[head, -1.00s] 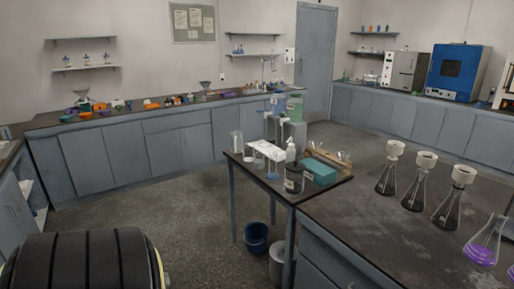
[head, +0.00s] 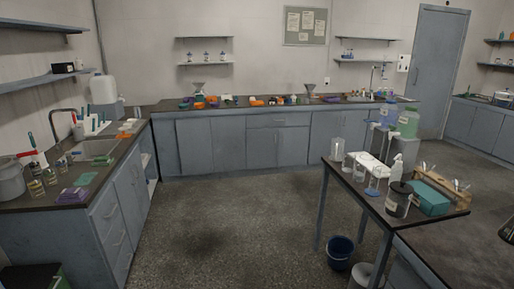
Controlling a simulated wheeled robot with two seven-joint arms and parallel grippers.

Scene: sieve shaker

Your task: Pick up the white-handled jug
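I cannot make out a jug with a white handle for certain at this size. A clear tall vessel (head: 337,150) stands at the back left of the small table (head: 350,190); I cannot tell whether it has a handle. A dark, labelled jar (head: 398,200) stands near that table's front. A white plastic container (head: 103,88) stands on the left counter by the wall. Neither of my grippers is in view.
The left counter (head: 45,212) holds a sink (head: 95,148), a pot (head: 10,178) and several small jars. A long bench (head: 225,110) runs along the back wall. The middle floor (head: 225,220) is clear.

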